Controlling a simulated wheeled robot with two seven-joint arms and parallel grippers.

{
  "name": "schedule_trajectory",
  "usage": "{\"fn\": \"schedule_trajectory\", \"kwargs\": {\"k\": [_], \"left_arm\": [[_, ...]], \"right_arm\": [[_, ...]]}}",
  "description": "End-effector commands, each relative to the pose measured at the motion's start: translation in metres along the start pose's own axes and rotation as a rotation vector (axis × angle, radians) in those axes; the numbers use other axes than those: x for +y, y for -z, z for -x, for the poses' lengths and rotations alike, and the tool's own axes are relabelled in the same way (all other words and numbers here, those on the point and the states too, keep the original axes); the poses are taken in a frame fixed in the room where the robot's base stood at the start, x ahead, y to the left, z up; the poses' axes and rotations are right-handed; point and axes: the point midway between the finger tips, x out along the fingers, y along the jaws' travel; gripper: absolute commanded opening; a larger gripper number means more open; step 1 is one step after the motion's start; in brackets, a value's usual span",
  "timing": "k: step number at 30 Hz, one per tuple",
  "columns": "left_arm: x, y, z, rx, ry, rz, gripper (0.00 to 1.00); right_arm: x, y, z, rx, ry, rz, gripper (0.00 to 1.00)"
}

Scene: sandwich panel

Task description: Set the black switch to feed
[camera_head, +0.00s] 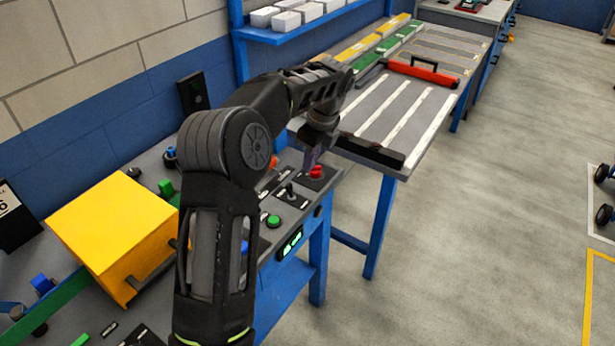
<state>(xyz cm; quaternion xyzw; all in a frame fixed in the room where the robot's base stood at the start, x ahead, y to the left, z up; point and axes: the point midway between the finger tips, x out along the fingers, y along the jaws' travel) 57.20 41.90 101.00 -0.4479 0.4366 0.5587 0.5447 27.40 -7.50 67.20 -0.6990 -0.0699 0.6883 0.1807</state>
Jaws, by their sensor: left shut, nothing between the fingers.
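A black switch (290,191) with a small upright lever stands on a dark plate on the control panel, right of my left arm. Its label is too small to read, so I cannot tell its setting. My left gripper (308,165) points down over the panel's far right part, beyond the black switch and apart from it. Its fingers are shut and empty, close beside a red knob (317,171); I cannot tell whether they touch it. My left arm hides part of the panel. My right gripper is not in view.
A green button (273,221) and a lit green display (290,243) are at the panel's near edge. A yellow box (115,232) stands left of my arm. Open floor is at right.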

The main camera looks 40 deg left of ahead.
Motion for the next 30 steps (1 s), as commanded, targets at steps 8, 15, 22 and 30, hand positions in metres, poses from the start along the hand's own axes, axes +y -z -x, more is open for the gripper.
{"fn": "schedule_trajectory", "kwargs": {"k": [8, 15, 22, 30], "left_arm": [[0.0, -0.005, 0.025, 0.0, 0.0, 0.0, 0.0], [0.0, -0.005, 0.026, 0.0, -0.001, 0.0, 0.0], [0.0, -0.005, 0.026, 0.0, -0.001, 0.0, 0.0], [-0.012, -0.005, 0.026, 0.003, 0.05, 0.113, 0.0]], "right_arm": [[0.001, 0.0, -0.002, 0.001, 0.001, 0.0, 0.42], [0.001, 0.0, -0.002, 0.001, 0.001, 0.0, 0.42], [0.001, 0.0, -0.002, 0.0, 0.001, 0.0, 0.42], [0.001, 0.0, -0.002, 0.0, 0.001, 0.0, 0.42]]}}
